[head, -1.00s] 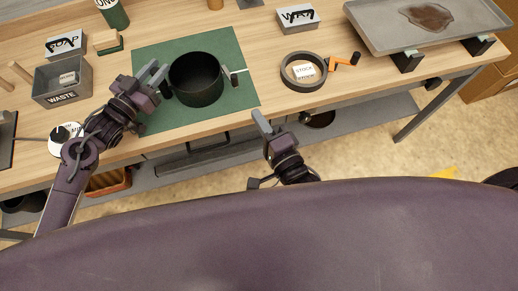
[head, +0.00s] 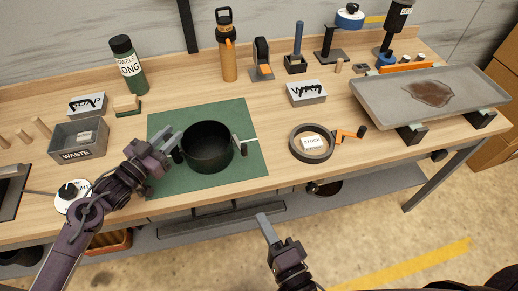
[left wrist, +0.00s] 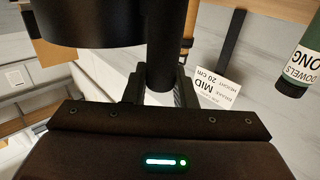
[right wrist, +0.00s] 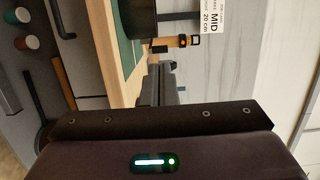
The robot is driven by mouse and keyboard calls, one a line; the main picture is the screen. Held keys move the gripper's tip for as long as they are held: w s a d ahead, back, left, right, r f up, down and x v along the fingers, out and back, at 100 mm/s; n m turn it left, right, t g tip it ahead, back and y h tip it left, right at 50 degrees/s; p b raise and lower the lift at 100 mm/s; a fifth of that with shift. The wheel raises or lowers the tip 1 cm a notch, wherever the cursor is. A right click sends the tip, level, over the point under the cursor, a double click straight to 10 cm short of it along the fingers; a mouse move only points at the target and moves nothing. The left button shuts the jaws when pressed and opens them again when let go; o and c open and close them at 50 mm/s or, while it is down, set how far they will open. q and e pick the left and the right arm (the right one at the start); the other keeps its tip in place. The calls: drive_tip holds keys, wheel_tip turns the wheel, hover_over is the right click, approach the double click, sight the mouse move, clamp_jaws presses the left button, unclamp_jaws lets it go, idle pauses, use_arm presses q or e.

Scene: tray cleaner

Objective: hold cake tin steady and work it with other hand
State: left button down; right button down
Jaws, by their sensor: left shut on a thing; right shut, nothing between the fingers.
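The cake tin (head: 208,149) is a dark round pan standing upright on the green mat (head: 165,188). It has a small handle on each side. My left gripper (head: 172,150) is at the tin's left side; in the left wrist view its fingers (left wrist: 160,92) are shut on the dark upright handle, with the tin's dark wall (left wrist: 85,22) beside it. My right gripper (head: 264,222) is in front of the table edge, lower right of the tin and apart from it. Its fingers (right wrist: 158,80) are together and empty in the right wrist view.
A grey tray (head: 470,100) with a brown stain stands at the right on supports. A waste bin (head: 78,140) is at the left. Bottles and tools line the back. Bare table lies between mat and ring.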

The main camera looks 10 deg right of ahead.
drive_tip(key=w+d+n+g+y, duration=0.6)
drive_tip(key=w+d+n+y, duration=0.15)
drive_tip(key=w+d, duration=0.3)
drive_tip(key=shift+m+y, duration=0.35)
drive_tip(key=shift+m, duration=0.1)
drive_tip(key=x, duration=1.2)
drive_tip(key=shift+w+a, duration=0.25)
drive_tip(key=shift+a, duration=0.05)
